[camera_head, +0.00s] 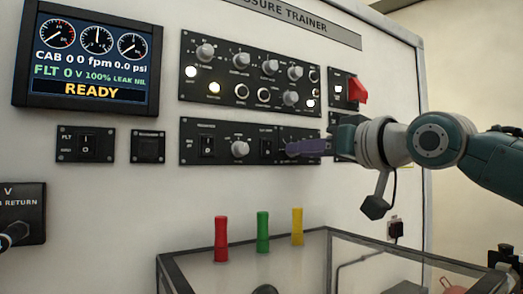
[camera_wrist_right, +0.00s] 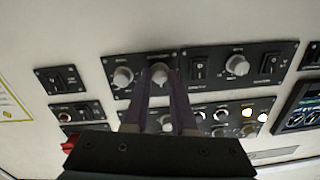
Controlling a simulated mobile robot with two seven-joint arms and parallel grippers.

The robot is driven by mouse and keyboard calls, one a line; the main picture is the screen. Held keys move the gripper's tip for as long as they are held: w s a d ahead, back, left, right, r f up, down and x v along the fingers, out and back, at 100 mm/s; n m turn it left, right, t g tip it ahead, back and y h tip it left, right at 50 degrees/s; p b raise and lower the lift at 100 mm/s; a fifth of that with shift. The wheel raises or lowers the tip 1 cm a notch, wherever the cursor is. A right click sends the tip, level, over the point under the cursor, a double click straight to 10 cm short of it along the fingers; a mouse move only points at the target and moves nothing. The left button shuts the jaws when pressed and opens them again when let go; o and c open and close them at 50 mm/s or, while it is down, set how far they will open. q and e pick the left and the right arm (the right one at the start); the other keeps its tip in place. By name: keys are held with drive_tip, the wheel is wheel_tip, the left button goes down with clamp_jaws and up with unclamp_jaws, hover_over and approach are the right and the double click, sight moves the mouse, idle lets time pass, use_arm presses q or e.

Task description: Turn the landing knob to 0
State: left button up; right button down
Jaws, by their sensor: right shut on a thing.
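My right gripper (camera_head: 291,148) reaches in from the right at the panel's right part. The gripper hides the knob in the head view. My left gripper is not in view.
An upper panel (camera_head: 222,95) with several knobs and lit lamps sits above. A red switch (camera_head: 357,90) sticks out at its right. A screen (camera_head: 85,97) reads READY. Red (camera_head: 221,240), green (camera_head: 262,232) and yellow (camera_head: 297,227) upright pieces stand below, near a clear-sided box (camera_head: 300,240).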

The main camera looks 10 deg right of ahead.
drive_tip(key=c, duration=0.7)
unclamp_jaws()
drive_tip(key=shift+s, duration=0.15)
drive_tip(key=b+v, duration=0.4)
drive_tip(key=v, duration=0.5)
drive_tip(key=shift+s+d, duration=0.15)
drive_tip(key=shift+s, duration=0.2)
